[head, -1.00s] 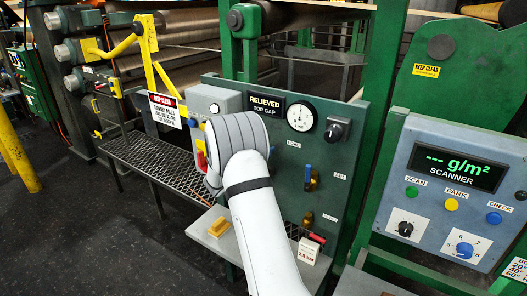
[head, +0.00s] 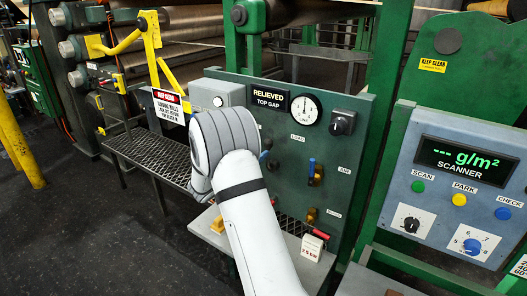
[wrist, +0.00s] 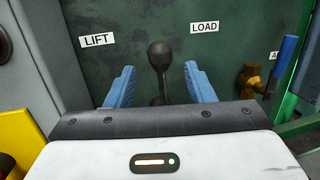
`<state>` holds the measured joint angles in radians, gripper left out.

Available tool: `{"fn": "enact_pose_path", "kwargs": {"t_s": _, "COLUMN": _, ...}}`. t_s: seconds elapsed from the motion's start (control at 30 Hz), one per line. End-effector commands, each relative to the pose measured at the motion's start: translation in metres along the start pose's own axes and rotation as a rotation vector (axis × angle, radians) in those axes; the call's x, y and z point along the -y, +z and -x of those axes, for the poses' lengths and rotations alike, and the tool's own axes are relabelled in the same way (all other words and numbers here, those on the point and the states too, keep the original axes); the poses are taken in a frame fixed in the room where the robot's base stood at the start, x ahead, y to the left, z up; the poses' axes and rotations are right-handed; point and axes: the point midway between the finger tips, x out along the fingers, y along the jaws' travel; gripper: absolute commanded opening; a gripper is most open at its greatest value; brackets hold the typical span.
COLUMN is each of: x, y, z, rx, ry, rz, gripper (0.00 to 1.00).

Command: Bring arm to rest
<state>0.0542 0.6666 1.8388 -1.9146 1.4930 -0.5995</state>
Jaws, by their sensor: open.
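My gripper (wrist: 160,88) shows in the wrist view with its two blue fingers apart. A dark lever with a round knob (wrist: 159,58) stands between and beyond the fingers, in front of the green panel; I cannot tell whether they touch it. A LIFT label (wrist: 96,41) is to its left and a LOAD label (wrist: 205,27) to its right. In the head view my white arm reaches up to the green control panel (head: 345,185), and its grey wrist hides the fingers. Part of the dark lever (head: 267,144) shows beside the wrist.
A blue-handled valve (head: 312,170) is right of the lever. A gauge (head: 306,109) and a RELIEVED sign (head: 269,99) are above. A small shelf (head: 208,232) is below. The scanner console (head: 455,185) stands at right, and a mesh tray (head: 150,160) lies left. The dark floor (head: 90,240) is open at lower left.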

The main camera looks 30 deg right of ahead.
Motion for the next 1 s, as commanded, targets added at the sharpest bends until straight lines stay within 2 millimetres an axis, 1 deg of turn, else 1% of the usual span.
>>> {"fn": "enact_pose_path", "kwargs": {"t_s": 0.03, "x": 0.0, "y": -0.002, "z": 0.006, "rx": -0.001, "ry": 0.002, "rz": 0.0, "gripper": 0.49}}
{"fn": "enact_pose_path", "kwargs": {"t_s": 0.17, "x": 0.0, "y": -0.001, "z": 0.012, "rx": -0.001, "ry": 0.0, "rz": 0.0, "gripper": 0.49}}
{"fn": "enact_pose_path", "kwargs": {"t_s": 0.6, "x": 0.0, "y": 0.0, "z": 0.013, "rx": -0.001, "ry": 0.0, "rz": 0.0, "gripper": 0.49}}
{"fn": "enact_pose_path", "kwargs": {"t_s": 0.7, "x": 0.004, "y": 0.003, "z": 0.013, "rx": -0.012, "ry": -0.01, "rz": -0.013, "gripper": 0.49}}
{"fn": "enact_pose_path", "kwargs": {"t_s": 0.77, "x": 0.013, "y": 0.008, "z": 0.014, "rx": -0.037, "ry": -0.034, "rz": -0.038, "gripper": 0.49}}
{"fn": "enact_pose_path", "kwargs": {"t_s": 0.87, "x": 0.04, "y": 0.019, "z": 0.017, "rx": -0.119, "ry": -0.108, "rz": -0.12, "gripper": 0.49}}
{"fn": "enact_pose_path", "kwargs": {"t_s": 0.97, "x": 0.078, "y": 0.03, "z": 0.028, "rx": -0.24, "ry": -0.216, "rz": -0.245, "gripper": 0.49}}
{"fn": "enact_pose_path", "kwargs": {"t_s": 1.0, "x": 0.095, "y": 0.034, "z": 0.035, "rx": -0.292, "ry": -0.264, "rz": -0.302, "gripper": 0.49}}
